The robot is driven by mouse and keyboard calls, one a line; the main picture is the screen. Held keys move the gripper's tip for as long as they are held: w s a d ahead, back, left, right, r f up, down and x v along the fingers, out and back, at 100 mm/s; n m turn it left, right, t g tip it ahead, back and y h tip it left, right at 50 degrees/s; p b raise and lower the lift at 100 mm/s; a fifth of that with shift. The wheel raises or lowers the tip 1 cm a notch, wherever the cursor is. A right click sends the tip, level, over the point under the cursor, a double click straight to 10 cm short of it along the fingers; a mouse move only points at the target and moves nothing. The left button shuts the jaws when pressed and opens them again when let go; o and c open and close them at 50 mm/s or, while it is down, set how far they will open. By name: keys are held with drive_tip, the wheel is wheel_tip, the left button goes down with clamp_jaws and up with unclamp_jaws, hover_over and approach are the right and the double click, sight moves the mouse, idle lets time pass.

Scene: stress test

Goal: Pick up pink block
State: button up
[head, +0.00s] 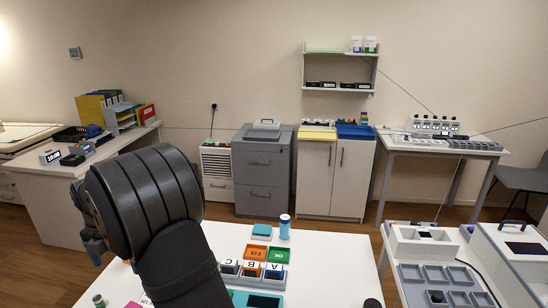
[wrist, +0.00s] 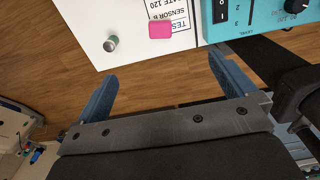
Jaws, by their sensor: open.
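The pink block (wrist: 160,29) lies near the edge of the white table (wrist: 85,18) in the wrist view, on or beside a printed label. A bit of pink shows beside my arm at the bottom of the head view, probably the same block. My gripper (wrist: 163,68) is open and empty, its two blue-grey fingers spread apart. In the wrist picture the block appears beyond the fingertips, between their lines and apart from them.
A small metallic cylinder (wrist: 110,44) stands left of the block. A teal panel with a dial (wrist: 262,18) is to its right. Farther back are lettered blocks with orange and green trays (head: 256,253) and a blue bottle (head: 284,227).

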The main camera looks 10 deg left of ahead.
idle(0.4)
drive_tip(key=c, duration=0.9)
drive_tip(key=m, duration=2.1)
hover_over(134, 308)
drive_tip(key=f, duration=0.8)
drive_tip(key=a+f, duration=0.1)
drive_tip(key=f, duration=0.4)
drive_tip(key=shift+s, duration=0.15)
drive_tip(key=f, duration=0.2)
drive_tip(key=d+f, duration=0.1)
drive_tip(key=f, duration=0.1)
drive_tip(key=shift+f, duration=0.7)
